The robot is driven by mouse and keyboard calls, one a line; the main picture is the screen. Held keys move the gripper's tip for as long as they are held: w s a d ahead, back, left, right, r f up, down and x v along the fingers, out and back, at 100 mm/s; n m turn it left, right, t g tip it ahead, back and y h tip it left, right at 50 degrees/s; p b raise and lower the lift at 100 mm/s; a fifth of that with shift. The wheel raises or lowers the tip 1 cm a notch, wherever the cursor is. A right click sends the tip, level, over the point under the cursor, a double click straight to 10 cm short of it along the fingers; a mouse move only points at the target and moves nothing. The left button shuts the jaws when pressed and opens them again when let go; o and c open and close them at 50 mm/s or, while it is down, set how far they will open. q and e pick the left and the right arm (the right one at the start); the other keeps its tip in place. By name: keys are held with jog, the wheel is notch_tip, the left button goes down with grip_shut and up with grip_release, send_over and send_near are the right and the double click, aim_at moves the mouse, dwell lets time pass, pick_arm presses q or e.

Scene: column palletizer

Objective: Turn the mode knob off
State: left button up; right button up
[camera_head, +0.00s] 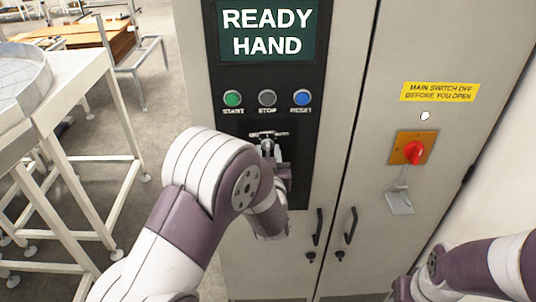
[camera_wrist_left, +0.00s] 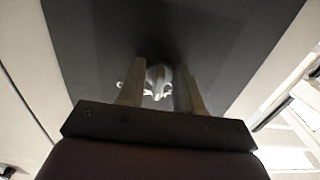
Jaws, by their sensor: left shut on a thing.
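The control panel (camera_head: 218,140) is a black strip on the cabinet's left door. The mode knob (camera_wrist_left: 158,76) is a small pale grey knob on its dark face, below the button row. In the head view my left gripper (camera_head: 269,149) reaches the panel there and hides most of the knob and part of its label. In the left wrist view the two fingers stand on either side of the knob, shut on it. The knob's exact pointer position cannot be made out. My right arm shows at the lower right of the head view, but its gripper is not visible.
The screen (camera_head: 267,32) reads READY HAND. Green start (camera_head: 232,98), grey stop (camera_head: 267,97) and blue reset (camera_head: 301,97) buttons sit just above the knob. A red main switch (camera_head: 414,152) is on the right door. Door handles (camera_head: 318,226) are below.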

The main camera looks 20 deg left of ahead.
pick_arm(q)
jog(key=shift+f+b, duration=0.15)
jog(key=shift+b, duration=0.4)
jog(key=shift+d+r+n+b, duration=0.15)
jog(key=shift+n+b, duration=2.25)
jog(key=shift+b, duration=0.95)
jog(key=shift+d+r+n+b, duration=0.1)
jog(key=shift+d+n+b, duration=0.05)
jog(key=shift+n+b, duration=2.75)
jog(key=shift+m+b, duration=0.4)
jog(key=shift+b, duration=0.1)
jog(key=shift+r, duration=0.1)
jog(key=o, duration=1)
